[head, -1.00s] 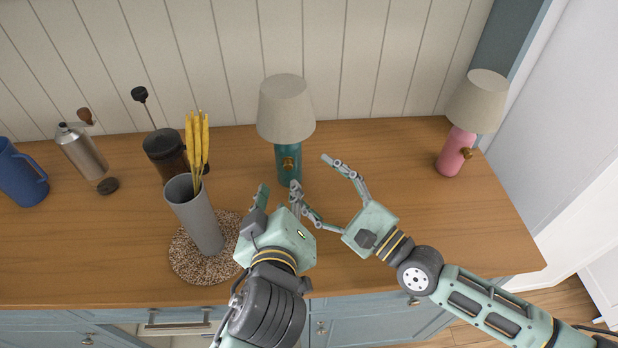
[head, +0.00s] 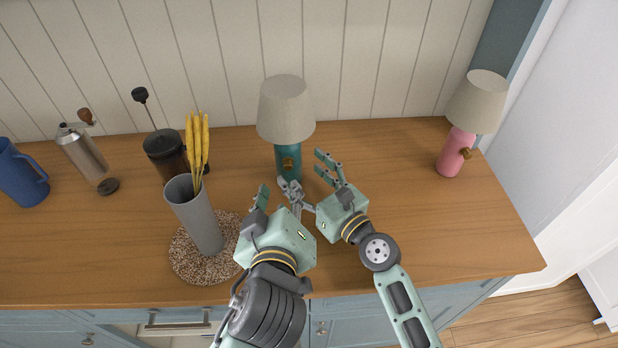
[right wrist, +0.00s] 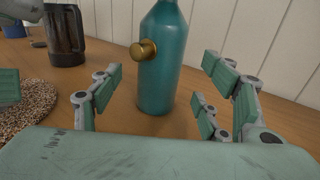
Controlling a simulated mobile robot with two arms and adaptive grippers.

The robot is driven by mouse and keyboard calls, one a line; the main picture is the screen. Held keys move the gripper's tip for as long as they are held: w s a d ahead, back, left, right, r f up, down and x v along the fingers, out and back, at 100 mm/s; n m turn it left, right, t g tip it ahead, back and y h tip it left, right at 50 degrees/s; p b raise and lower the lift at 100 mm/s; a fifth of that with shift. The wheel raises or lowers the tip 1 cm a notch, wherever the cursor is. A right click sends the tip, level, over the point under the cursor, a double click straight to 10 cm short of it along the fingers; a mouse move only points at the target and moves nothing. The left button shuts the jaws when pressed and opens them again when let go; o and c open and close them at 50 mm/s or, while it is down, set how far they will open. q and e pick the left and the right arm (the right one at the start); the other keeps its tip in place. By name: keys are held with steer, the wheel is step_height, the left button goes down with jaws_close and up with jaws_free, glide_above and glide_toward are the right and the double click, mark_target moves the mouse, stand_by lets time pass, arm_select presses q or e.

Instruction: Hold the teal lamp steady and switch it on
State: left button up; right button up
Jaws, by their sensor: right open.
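The teal lamp (head: 288,157) stands upright at the back of the counter, with a beige shade (head: 286,110) and a brass knob (head: 288,164) on its front. My left gripper (head: 276,194) is open just in front of the lamp's foot. One of its fingers overlaps the foot in the head view; touch cannot be told there. My right gripper (head: 321,163) is open and empty, just right of the lamp. In the right wrist view, the teal body (right wrist: 163,80) and knob (right wrist: 144,50) appear beyond and between the open fingers, apart from them.
A grey vase (head: 196,217) with yellow stems stands on a woven mat (head: 181,262), left of my left gripper. A French press (head: 163,150), a grinder (head: 82,155) and a blue jug (head: 18,178) stand further left. A pink lamp (head: 454,154) stands right. The counter between the lamps is clear.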

mark_target(296, 167)
steer(key=x, duration=0.6)
steer(key=c, duration=1.7)
arm_select(q)
jaws_close()
arm_select(e)
jaws_close()
